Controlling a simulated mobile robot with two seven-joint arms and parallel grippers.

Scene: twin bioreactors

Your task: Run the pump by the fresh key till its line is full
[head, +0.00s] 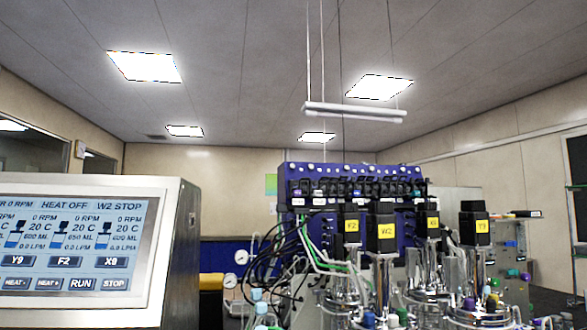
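The blue pump tower (300,175) stands at the centre behind the vessels. A row of small dark pump units and pale knobs runs along its upper front. Small white labels sit beneath, too small to read, so I cannot tell which key is the fresh one. Green, white and black lines (308,250) hang from its left side. I cannot tell whether any line holds liquid. The control screen (75,245) at the left shows 0 RPM, 20 C, HEAT OFF and W2 STOP, with RUN and STOP keys along the bottom. Neither of my grippers is in view.
Steel vessels with black motors stand in front of the tower; yellow tags include W2 (386,232) and one that looks like Y9 (481,227). Pressure gauges (241,257) stand left of them. A lamp bar (355,112) hangs above. A panel with coloured knobs (512,262) stands right.

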